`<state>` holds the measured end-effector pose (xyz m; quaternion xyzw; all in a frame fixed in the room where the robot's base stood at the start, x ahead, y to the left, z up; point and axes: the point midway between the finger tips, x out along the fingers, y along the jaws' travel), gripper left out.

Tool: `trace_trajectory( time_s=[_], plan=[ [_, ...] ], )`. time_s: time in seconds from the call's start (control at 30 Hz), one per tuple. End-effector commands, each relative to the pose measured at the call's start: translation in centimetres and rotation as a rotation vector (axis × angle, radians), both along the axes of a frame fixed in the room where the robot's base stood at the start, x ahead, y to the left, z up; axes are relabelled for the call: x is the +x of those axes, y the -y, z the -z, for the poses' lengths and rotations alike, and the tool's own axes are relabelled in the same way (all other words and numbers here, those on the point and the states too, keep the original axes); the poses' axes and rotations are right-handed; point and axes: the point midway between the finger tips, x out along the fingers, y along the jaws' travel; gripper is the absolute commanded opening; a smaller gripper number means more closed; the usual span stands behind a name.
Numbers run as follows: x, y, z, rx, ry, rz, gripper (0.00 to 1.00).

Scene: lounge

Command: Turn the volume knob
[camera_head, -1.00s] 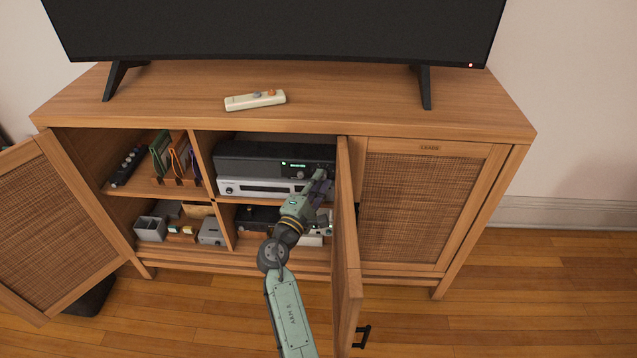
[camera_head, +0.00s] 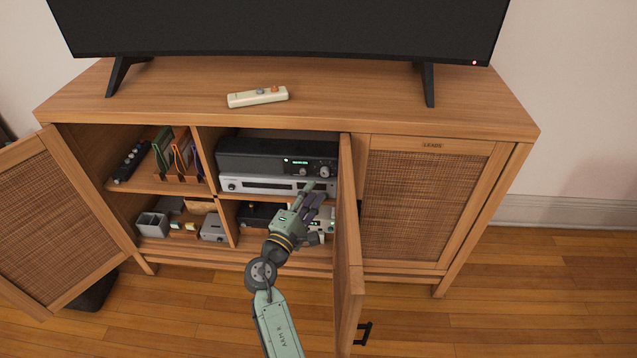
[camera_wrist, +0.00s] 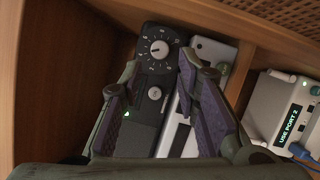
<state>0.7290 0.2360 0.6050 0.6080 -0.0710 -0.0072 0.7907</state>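A black receiver (camera_head: 255,158) sits in the upper middle compartment on top of a silver unit (camera_head: 250,186). The round volume knob (camera_head: 325,172) is at the right of its front face. A smaller light knob (camera_wrist: 155,92) lies nearer. My gripper (camera_head: 318,190) is in front of the silver unit, just below the knob. In the wrist view my gripper (camera_wrist: 158,68) is open, with the knob ahead between its fingertips and apart from them.
The open cabinet door (camera_head: 347,240) stands close to the right of my arm. A lower shelf holds a white device (camera_wrist: 280,108) with a label. A remote (camera_head: 258,97) lies on the cabinet top.

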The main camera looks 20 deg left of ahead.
Motion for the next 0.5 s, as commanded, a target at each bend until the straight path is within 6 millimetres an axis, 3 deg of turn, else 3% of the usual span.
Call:
trace_trajectory(
  time_s=[0.2,0.5],
  plan=[
    [-4.2,-0.4,0.5,-0.001,-0.002,-0.002,0.29],
    [-6.1,-0.6,0.6,0.000,0.000,0.000,0.29]
  ],
)
